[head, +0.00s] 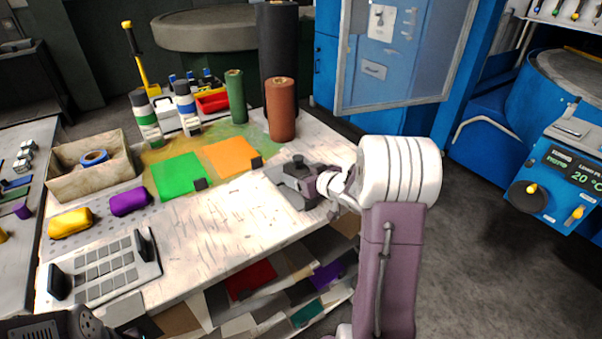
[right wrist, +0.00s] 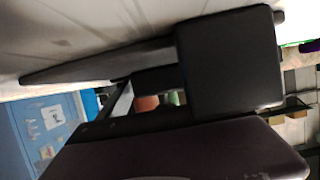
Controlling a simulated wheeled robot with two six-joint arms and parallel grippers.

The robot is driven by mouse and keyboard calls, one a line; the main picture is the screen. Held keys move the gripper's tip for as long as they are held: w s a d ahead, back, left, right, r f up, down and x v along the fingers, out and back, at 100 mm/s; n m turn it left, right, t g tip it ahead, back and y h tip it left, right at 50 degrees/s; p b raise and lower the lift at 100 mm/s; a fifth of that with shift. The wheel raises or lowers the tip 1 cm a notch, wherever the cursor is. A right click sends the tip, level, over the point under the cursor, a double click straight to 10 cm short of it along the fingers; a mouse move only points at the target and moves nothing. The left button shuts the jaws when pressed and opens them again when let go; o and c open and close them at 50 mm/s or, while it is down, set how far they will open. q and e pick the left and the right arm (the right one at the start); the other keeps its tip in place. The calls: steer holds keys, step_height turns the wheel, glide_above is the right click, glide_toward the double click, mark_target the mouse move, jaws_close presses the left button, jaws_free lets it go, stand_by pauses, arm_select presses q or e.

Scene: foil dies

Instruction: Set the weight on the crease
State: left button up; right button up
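My right gripper (head: 303,184) is low over the right part of the worktable, at a dark block with a round knob on top (head: 298,161), which looks like the weight. They overlap, so where one ends is hard to see. A flat dark-grey sheet (head: 275,173) lies under them; no crease can be made out. In the right wrist view a large dark block (right wrist: 230,62) fills the middle, close to the tabletop; whether it is weight or finger is unclear. A dark part of what looks like my left gripper (head: 85,322) shows at the bottom left, fingers hidden.
Green (head: 180,175) and orange (head: 233,156) sheets lie left of my right gripper, each with a small black block at a corner. A brown roll (head: 281,108) and a green roll (head: 236,97) stand behind. The tabletop (head: 215,235) in front is mostly bare.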

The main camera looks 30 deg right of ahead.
steer(key=shift+r, duration=0.1)
steer(key=shift+s+r, duration=0.15)
steer(key=p+v, duration=0.3)
steer(key=v, duration=0.8)
steer(key=shift+p, duration=0.35)
steer(key=shift+s, duration=0.4)
